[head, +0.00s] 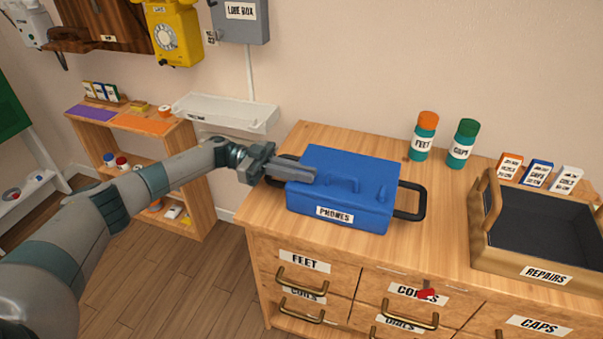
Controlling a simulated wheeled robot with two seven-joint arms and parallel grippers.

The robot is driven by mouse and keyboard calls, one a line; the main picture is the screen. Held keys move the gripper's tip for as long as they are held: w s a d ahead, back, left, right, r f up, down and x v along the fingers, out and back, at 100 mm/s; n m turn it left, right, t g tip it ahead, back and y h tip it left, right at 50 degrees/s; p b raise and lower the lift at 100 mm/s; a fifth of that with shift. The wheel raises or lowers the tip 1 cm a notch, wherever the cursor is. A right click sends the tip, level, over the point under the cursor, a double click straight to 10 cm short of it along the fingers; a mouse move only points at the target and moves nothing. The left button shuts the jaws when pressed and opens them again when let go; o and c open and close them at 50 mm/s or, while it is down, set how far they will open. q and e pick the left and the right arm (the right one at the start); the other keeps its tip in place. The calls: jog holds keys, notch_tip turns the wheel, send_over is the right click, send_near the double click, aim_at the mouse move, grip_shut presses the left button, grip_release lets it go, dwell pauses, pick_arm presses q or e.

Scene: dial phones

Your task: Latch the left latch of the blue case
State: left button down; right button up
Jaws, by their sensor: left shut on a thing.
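The blue case (370,168) stands closed on the wooden cabinet top, with a PHONES label on its front and black handles at its left and right sides. My left gripper (312,174) reaches in from the left over the left part of the lid. Its fingers are shut on the left latch, which they mostly hide; I cannot tell the latch's position. A raised blue part (381,192) at the right of the lid's front looks like the other latch. My right gripper is not in view.
A low shelf (190,136) stands at left.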

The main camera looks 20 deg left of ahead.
pick_arm(q)
jog(key=c, duration=1.8)
grip_release()
jog(key=shift+d, duration=0.15)
jog(key=shift+c, duration=0.2)
